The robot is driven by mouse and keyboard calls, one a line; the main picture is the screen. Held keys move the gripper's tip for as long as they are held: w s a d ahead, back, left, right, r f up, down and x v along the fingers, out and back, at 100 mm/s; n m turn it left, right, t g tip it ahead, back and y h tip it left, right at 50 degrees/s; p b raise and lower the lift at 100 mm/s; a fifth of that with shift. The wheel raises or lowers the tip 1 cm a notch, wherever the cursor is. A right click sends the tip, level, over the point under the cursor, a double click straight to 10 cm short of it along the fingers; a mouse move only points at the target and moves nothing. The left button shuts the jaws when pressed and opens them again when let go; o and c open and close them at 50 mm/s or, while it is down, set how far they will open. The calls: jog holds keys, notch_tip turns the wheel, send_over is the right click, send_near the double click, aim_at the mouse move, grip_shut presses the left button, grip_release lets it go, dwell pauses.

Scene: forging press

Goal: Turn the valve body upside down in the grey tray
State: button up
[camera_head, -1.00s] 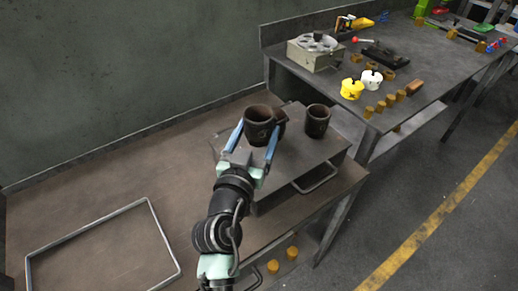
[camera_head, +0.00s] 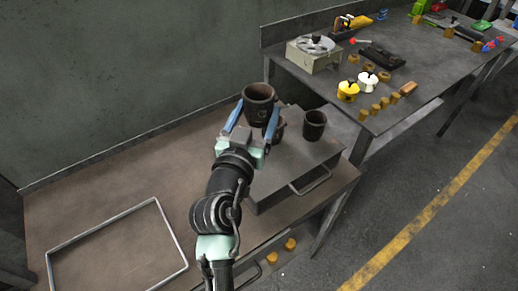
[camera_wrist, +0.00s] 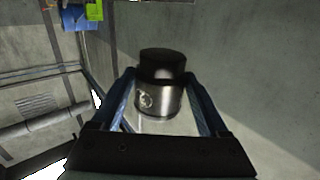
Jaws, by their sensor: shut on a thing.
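My gripper (camera_head: 251,116) is shut on a dark brown, cup-shaped valve body (camera_head: 258,98), held above the grey steel block with its open mouth up. In the wrist view the valve body (camera_wrist: 160,98) sits between the two blue fingers, a dark narrower part over a shiny wider part with a round mark. The grey tray (camera_head: 170,228), seen as a thin pale rim around a brown floor, lies at the lower left, empty and well apart from my gripper.
A similar dark cup (camera_head: 314,125) stands on the grey block (camera_head: 300,155), and another dark piece (camera_head: 280,129) is partly hidden behind my gripper. The brown bench (camera_head: 120,175) is clear around the tray. A second table (camera_head: 420,90) holds tools.

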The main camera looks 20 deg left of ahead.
jog(key=shift+r, duration=0.55)
jog(key=shift+f, duration=0.1)
jog(key=shift+f+m+b, duration=0.25)
jog(key=shift+m+b, duration=0.55)
jog(key=shift+b, duration=0.4)
jog(key=m+b, duration=0.5)
jog(key=b, duration=0.1)
jog(key=shift+m, duration=0.3)
jog(key=shift+r+m+b, duration=0.1)
jog(key=shift+m+b, duration=0.45)
jog(key=shift+m, duration=0.25)
jog(key=shift+r, duration=0.2)
jog(key=shift+f+m, duration=0.1)
jog(key=shift+m, duration=0.2)
